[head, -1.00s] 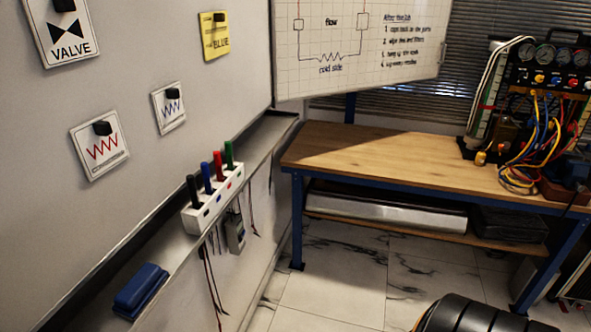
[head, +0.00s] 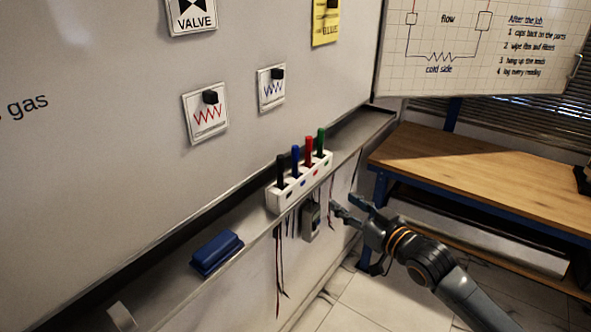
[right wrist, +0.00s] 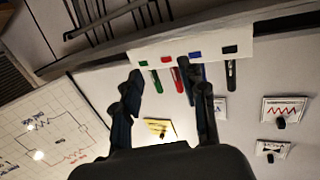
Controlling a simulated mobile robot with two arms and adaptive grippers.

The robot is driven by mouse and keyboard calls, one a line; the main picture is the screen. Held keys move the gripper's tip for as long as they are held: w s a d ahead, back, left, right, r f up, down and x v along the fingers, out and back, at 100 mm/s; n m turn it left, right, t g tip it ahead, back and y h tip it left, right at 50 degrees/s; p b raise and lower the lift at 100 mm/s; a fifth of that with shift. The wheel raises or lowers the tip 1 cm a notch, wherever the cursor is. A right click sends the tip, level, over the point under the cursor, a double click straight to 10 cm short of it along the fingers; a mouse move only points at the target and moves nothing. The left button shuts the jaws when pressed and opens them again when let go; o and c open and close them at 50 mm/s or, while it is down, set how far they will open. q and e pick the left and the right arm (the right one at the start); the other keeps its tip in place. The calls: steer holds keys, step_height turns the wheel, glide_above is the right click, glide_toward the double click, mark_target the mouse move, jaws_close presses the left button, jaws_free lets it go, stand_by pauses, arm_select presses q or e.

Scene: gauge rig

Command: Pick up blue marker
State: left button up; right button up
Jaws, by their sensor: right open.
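The blue marker (head: 295,159) stands upright in a white holder (head: 287,197) on the whiteboard ledge. It stands between a black marker (head: 281,170) and a red marker (head: 308,151); a green marker (head: 320,142) is at the far end. My right gripper (head: 343,203) is open and empty, below and to the right of the holder, apart from it. In the right wrist view, the blue marker (right wrist: 187,84) shows between the spread fingers (right wrist: 168,86), close to one finger's edge and partly hidden. My left gripper is out of view.
A blue eraser (head: 216,252) lies on the ledge (head: 172,287) left of the holder. A grey device (head: 310,220) and cords hang below the holder. A wooden workbench (head: 480,180) stands at right. Cards are on the whiteboard (head: 120,150).

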mark_target(298, 160)
steer(key=s+a+r+n+y, duration=0.2)
steer(key=s+a+r, duration=0.15)
steer(key=r, duration=0.35)
steer(key=p+x, duration=0.1)
steer(key=x, duration=0.2)
steer(key=r+p+x, duration=0.1)
steer(key=p+x, duration=0.1)
steer(key=x, duration=0.2)
steer(key=p+x, duration=0.1)
steer(key=x, duration=0.3)
steer(key=shift+w+a+r+p, duration=0.1)
steer(key=shift+r+p, duration=0.2)
steer(key=shift+w+a+f, duration=0.25)
steer(key=shift+w+a, duration=0.45)
steer(key=shift+w, duration=0.1)
steer(key=shift+w+a+f, duration=0.1)
steer(key=shift+w+a, duration=0.15)
steer(key=shift+d, duration=0.1)
jaws_close()
